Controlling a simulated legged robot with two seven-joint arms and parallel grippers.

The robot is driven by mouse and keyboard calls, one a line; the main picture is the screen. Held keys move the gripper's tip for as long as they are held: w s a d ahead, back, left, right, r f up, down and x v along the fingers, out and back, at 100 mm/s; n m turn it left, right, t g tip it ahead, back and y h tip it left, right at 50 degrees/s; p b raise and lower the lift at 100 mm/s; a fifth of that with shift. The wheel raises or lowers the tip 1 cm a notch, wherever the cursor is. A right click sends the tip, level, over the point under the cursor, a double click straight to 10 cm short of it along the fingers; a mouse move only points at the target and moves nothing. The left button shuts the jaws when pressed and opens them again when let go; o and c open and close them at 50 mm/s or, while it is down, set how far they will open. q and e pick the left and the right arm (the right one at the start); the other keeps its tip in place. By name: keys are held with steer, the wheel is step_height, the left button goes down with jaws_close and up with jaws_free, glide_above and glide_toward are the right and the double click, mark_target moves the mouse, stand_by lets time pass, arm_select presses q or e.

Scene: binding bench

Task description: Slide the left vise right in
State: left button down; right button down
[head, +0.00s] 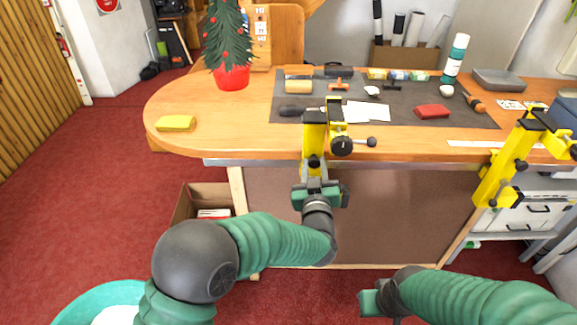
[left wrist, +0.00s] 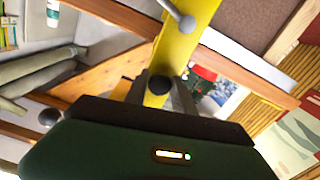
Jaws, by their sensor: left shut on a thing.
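The left vise (head: 314,134) is a yellow clamp with black parts, standing at the front edge of the wooden bench. Its black round knob (head: 341,146) and a bar with a ball end stick out to the right. My left gripper (head: 316,182) is just below it, in front of the bench, shut on the lower part of the vise. In the left wrist view the yellow vise bar (left wrist: 182,45) runs down between the fingers, with a black knob on it; the gripper body hides the lower end. My right gripper (head: 372,300) is low in front, away from the bench; its fingers are unclear.
A second yellow vise (head: 510,160) is at the bench's right. The bench top (head: 225,115) carries a yellow cloth (head: 176,123), a small tree in a red pot (head: 231,77), and a grey mat (head: 400,115) with tools and paper. A cardboard box (head: 190,203) stands below left.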

arm_select(q)
steer(key=shift+d, duration=1.15)
steer(key=c, duration=1.4)
jaws_free()
steer(key=shift+o, duration=1.3)
steer(key=shift+d, duration=0.1)
steer(key=shift+o, duration=0.4)
steer(key=shift+d, duration=0.15)
